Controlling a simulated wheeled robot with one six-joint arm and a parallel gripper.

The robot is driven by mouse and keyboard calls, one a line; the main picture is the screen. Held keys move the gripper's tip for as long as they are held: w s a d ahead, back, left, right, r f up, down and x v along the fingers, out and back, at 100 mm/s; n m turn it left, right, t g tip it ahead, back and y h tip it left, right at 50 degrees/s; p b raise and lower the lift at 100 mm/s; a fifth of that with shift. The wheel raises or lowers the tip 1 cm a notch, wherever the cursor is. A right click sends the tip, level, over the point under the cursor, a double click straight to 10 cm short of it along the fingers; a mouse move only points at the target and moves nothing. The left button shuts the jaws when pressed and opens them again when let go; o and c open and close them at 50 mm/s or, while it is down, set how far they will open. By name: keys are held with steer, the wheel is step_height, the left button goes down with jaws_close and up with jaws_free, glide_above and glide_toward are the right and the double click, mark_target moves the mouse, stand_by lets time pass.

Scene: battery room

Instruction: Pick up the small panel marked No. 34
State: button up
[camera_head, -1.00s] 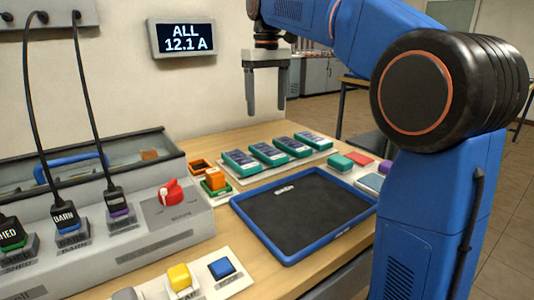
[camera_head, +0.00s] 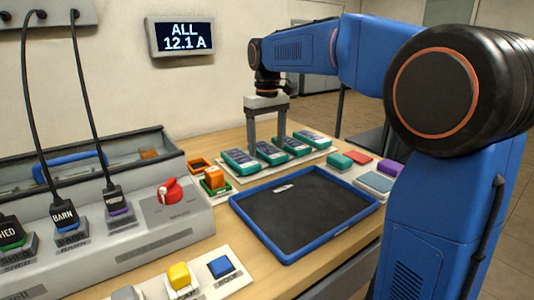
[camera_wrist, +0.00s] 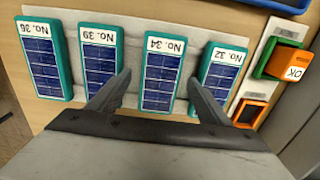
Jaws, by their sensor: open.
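The panel marked No. 34 (camera_wrist: 161,80) is a teal block with dark blue cells and a white label, upside down in the wrist view. In the head view it is the second panel from the left (camera_head: 271,154) in a row on a pale strip. My gripper (camera_head: 267,143) is open and points down over it. In the wrist view my fingers (camera_wrist: 157,82) stand to either side of No. 34, with no grip on it. I cannot tell how far the fingertips are above the strip.
No. 32 (camera_wrist: 217,75) and No. 39 (camera_wrist: 99,65) flank it closely; No. 36 (camera_wrist: 44,60) is farther left. An orange-and-green OK block (camera_wrist: 283,60) stands beyond No. 32. A blue-rimmed tray (camera_head: 257,241) lies in front of the row, mostly bare.

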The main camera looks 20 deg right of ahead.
steer(key=shift+f, duration=0.5)
steer(key=c, duration=1.3)
steer(key=shift+o, duration=0.2)
steer(key=shift+r, duration=0.1)
